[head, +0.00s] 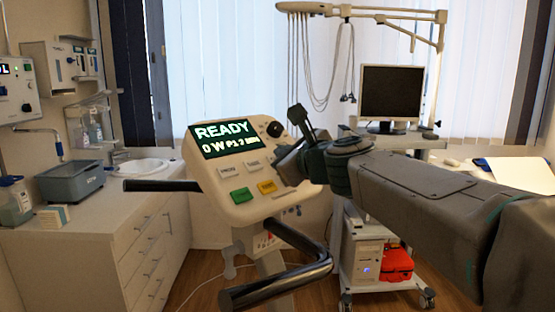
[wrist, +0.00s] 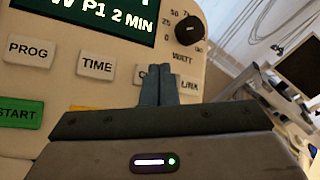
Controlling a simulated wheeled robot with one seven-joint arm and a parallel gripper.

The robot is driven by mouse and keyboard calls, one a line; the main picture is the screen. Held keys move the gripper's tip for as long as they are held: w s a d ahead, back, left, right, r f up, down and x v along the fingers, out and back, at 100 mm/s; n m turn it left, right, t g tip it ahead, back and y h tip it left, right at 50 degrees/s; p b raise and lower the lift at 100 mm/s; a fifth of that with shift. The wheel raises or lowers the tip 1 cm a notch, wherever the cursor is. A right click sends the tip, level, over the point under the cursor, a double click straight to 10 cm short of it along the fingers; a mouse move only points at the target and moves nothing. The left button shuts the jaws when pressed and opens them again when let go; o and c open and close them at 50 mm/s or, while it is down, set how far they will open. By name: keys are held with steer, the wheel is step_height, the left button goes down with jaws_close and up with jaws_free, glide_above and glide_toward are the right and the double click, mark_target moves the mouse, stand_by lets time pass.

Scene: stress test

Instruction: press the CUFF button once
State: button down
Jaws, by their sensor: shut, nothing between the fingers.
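The console (head: 215,180) has a slanted cream panel with a lit display (head: 223,138) reading READY and 0 W P1. In the wrist view, my gripper (wrist: 157,75) is shut and empty, its dark fingers in front of a pale button (wrist: 140,75) whose label shows only a "C". The rest of that label is hidden behind the fingers, so I cannot read it fully. The fingers look very close to the panel; whether they touch it I cannot tell. The LINK button (wrist: 190,86) is just right of the fingers. The TIME button (wrist: 97,64) is to the left.
The PROG button (wrist: 30,51) is farther left and the green START button (wrist: 20,113) is below it. A yellow button (head: 267,187) sits low on the panel. A knob (wrist: 190,28) is above right. A black curved handle (head: 285,280) projects in front of the console.

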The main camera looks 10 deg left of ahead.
steer(key=shift+w+a+f, duration=0.1)
steer(key=shift+a+f, duration=0.1)
steer(key=shift+f, duration=0.15)
stand_by(0.5)
steer(key=shift+r, duration=0.15)
steer(key=shift+s+d+r, duration=0.25)
steer(key=shift+d+r, duration=0.15)
steer(key=shift+r, duration=0.1)
steer(key=shift+p, duration=0.3)
steer(key=r+p, duration=0.1)
steer(key=s+d+r+p, duration=0.1)
steer(key=d+r+p, duration=0.1)
steer(key=r, duration=0.1)
steer(key=shift+s+d, duration=0.25)
steer(key=shift+s, duration=0.15)
